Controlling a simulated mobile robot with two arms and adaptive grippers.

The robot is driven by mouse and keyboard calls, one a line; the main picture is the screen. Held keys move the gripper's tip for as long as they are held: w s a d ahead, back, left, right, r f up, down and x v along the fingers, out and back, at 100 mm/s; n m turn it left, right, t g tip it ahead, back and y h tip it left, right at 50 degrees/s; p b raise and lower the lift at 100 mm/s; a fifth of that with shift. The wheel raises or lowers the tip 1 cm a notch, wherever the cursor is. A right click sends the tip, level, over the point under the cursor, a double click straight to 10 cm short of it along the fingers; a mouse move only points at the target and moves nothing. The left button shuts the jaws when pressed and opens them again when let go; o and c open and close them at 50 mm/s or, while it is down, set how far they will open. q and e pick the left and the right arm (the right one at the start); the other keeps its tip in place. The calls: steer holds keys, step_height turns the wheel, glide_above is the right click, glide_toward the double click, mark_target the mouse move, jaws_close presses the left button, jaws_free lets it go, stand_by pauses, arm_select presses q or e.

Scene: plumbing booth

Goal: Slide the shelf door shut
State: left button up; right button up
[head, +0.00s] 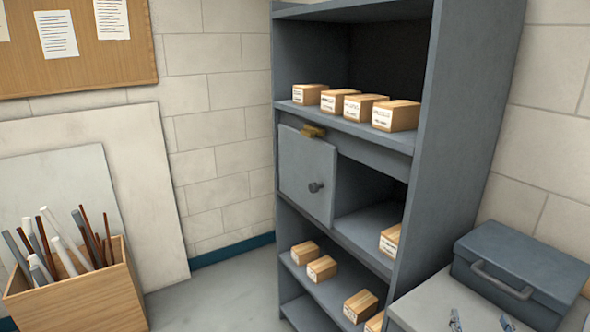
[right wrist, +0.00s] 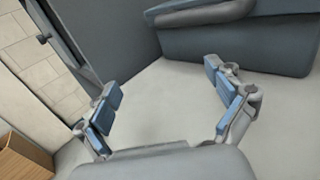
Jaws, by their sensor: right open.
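The shelf door (head: 304,168) is a grey panel with a dark round knob (head: 316,187). In the head view it covers the left part of the middle compartment of the grey shelf (head: 440,150). The right part of that compartment is open, with a box (head: 390,240) visible inside. My right gripper (head: 481,322) shows only its fingertips at the bottom right of the head view, over the grey worktop, well apart from the door. In the right wrist view it (right wrist: 163,92) is open, with nothing between its fingers. My left gripper is not in view.
A blue-grey toolbox (head: 520,268) stands on the worktop (head: 425,300), close to the right gripper. Small cardboard boxes (head: 396,115) sit on the shelves. A brass-coloured piece (head: 313,131) is at the door's top edge. A wooden crate (head: 80,290) of pipes stands left; floor (head: 220,295) between is clear.

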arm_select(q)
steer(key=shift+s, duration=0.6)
